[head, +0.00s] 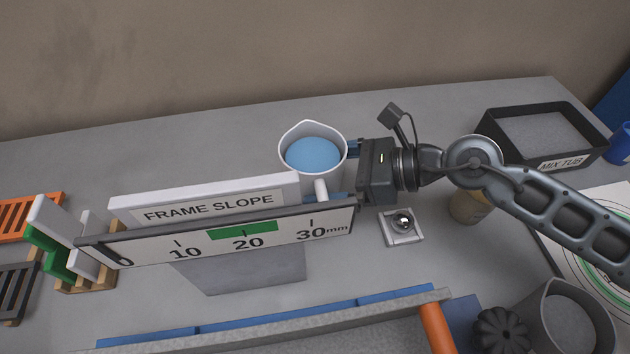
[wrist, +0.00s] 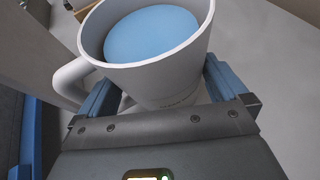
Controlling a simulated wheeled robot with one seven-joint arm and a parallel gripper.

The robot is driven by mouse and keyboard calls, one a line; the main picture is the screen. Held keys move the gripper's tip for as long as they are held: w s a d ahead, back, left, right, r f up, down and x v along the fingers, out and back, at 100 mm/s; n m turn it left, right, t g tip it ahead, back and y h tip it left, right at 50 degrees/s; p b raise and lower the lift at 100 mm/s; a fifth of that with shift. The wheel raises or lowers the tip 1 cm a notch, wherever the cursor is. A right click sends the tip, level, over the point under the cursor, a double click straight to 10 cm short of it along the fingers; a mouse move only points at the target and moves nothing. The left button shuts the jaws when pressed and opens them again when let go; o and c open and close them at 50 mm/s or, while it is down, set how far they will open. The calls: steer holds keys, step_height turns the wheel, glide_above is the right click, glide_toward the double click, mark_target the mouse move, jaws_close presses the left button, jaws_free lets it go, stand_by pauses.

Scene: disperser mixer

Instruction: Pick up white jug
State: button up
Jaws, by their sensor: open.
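The white jug (head: 284,150) stands upright on the grey bench behind the frame slope scale, filled with blue liquid. Its handle (head: 321,188) points toward the front. My gripper (head: 352,168) reaches in from the right, level with the jug's side. In the wrist view the jug (wrist: 165,80) fills the upper middle, with its handle (wrist: 68,80) at the left. The blue fingers of my gripper (wrist: 160,95) are open, one at each side of the jug's lower body. Whether they touch it I cannot tell.
The frame slope scale (head: 160,248) stands close in front of the jug. The mix tub (head: 490,143) is at the right. The bench behind the jug is clear.

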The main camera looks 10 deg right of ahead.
steer(key=shift+c, duration=0.5)
steer(key=c, duration=0.8)
steer(key=shift+r, duration=0.15)
step_height(320, 180, up, 28)
steer(key=p, duration=0.2)
